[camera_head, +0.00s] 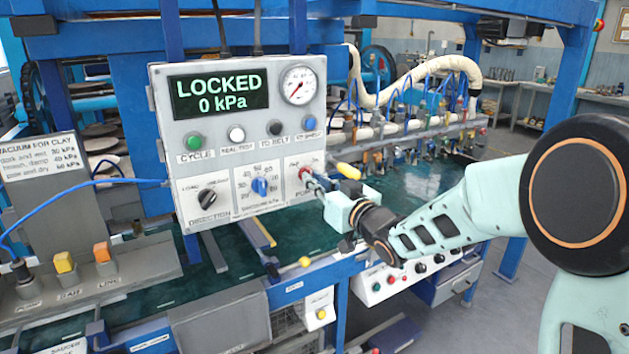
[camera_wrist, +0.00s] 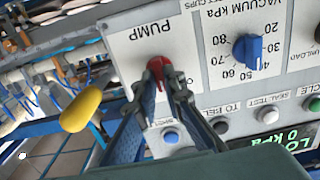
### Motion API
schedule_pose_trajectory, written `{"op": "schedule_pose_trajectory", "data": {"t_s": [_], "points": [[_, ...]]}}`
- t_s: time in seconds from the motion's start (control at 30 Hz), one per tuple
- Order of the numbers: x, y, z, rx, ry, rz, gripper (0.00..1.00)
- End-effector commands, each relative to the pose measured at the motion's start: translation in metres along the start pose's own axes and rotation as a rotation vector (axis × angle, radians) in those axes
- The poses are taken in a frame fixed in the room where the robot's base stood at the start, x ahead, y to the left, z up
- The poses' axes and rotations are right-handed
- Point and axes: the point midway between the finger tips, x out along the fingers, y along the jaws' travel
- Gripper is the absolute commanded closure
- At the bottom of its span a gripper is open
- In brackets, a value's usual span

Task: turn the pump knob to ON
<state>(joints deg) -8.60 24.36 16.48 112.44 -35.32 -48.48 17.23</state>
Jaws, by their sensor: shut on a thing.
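The pump knob is red and sits on the right side of the grey control panel (camera_head: 240,120), under a partly hidden label. In the wrist view the red pump knob (camera_wrist: 157,68) is between my fingertips, below the PUMP lettering. My gripper (camera_head: 312,182) reaches the panel from the right and is shut on the knob; it also shows in the wrist view (camera_wrist: 160,82). The fingers hide the knob's sides and any position marks, so I cannot tell its setting. The display (camera_head: 219,93) reads LOCKED, 0 kPa. The gauge (camera_head: 298,85) is above.
A yellow handle (camera_head: 348,171) sticks out close to my gripper, also in the wrist view (camera_wrist: 82,109). The blue vacuum knob (camera_head: 260,187) and black direction knob (camera_head: 206,197) are to the left. Coloured buttons line the panel. Hoses and suction cups stand behind.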

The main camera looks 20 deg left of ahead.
Motion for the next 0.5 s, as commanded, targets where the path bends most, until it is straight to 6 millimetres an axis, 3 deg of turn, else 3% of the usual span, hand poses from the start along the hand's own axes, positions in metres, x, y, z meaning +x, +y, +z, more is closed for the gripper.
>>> {"op": "schedule_pose_trajectory", "data": {"t_s": [0.5], "points": [[-0.0002, 0.0016, -0.0014, 0.484, -0.001, 0.001, 1.0]]}}
